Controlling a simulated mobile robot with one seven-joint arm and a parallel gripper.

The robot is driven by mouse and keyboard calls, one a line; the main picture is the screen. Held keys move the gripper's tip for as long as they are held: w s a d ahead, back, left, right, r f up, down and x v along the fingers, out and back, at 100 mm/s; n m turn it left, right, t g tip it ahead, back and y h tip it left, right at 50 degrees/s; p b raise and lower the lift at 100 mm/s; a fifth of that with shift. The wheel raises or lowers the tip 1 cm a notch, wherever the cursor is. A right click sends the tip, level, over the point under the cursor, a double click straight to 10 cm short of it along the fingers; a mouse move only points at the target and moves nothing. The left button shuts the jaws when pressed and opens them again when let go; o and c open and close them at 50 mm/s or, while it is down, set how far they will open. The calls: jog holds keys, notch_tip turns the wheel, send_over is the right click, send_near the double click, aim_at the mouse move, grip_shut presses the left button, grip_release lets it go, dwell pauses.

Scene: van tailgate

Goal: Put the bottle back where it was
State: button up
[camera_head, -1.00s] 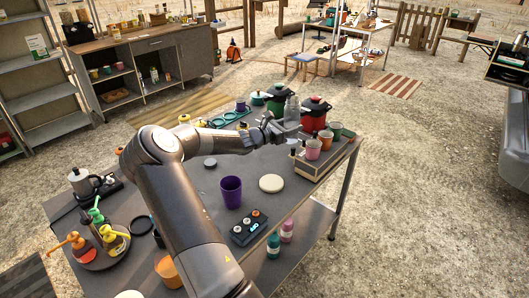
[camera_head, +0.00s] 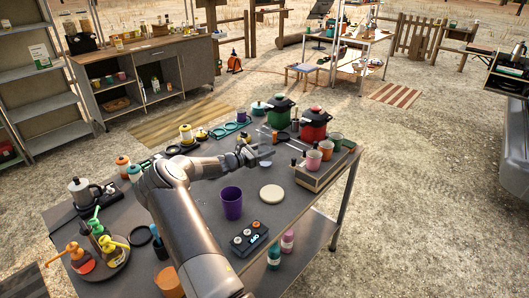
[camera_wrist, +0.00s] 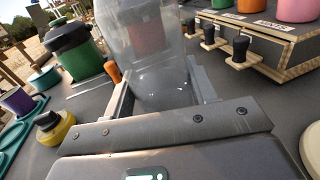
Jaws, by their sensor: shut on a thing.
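A clear, see-through bottle (camera_wrist: 150,62) stands between the fingers of my gripper (camera_wrist: 163,92) in the wrist view. The fingers are on both sides of it, and its top is cut off by the picture edge. In the head view my gripper (camera_head: 262,154) is over the middle of the grey table (camera_head: 205,265). The bottle is hard to make out there. I cannot tell whether its base touches the table.
A green pot (camera_head: 279,116) and a red pot (camera_head: 314,128) stand behind the gripper. A wooden rack with cups (camera_head: 318,178) is at its right. A purple cup (camera_head: 231,204), a cream disc (camera_head: 271,193) and a black button box (camera_head: 249,239) lie nearer.

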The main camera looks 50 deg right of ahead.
jog(key=shift+f, duration=0.35)
jog(key=shift+f, duration=0.15)
jog(key=o, duration=1.2)
